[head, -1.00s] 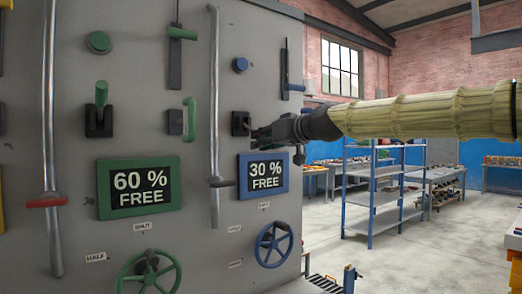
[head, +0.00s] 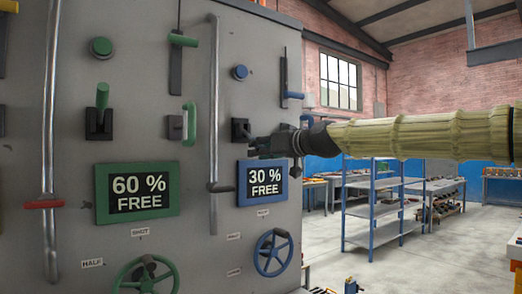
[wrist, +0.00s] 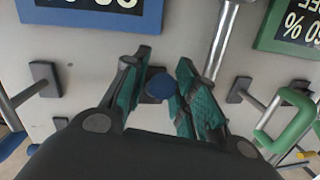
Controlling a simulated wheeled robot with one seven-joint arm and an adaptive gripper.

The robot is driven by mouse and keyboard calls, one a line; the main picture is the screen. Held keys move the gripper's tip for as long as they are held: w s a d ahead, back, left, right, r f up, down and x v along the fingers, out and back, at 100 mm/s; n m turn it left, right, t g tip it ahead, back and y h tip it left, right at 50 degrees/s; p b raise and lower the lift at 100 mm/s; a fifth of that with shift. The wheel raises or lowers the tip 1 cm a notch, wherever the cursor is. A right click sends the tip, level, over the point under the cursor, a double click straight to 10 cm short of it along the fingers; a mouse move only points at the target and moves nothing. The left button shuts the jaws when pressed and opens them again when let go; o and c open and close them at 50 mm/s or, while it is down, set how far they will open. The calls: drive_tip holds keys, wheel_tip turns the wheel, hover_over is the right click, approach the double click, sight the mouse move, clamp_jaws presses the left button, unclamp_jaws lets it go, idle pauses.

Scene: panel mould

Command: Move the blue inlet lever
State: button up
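The blue inlet lever's round blue end (wrist: 160,88) shows between my fingers in the wrist view. Its black mount (head: 240,130) is on the grey panel above the blue "30 % FREE" display (head: 263,182). In the head view the lever itself is mostly hidden by my gripper. My gripper (head: 256,146) is just in front of the mount, reaching in from the right. In the wrist view its teal-padded fingers (wrist: 162,90) are apart, one on each side of the blue end. The right finger looks very near it; I cannot tell whether it touches.
A vertical metal pipe (head: 214,100) runs left of the gripper. A green loop handle (head: 190,122), a green lever (head: 102,96) and a blue handwheel (head: 273,252) are also on the panel. Open floor and a blue shelf (head: 372,205) lie to the right.

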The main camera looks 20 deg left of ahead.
drive_tip(key=shift+o, duration=0.7)
drive_tip(key=shift+d, duration=0.1)
drive_tip(key=v, duration=1.1)
drive_tip(key=shift+s+d, duration=0.25)
drive_tip(key=shift+d, duration=0.1)
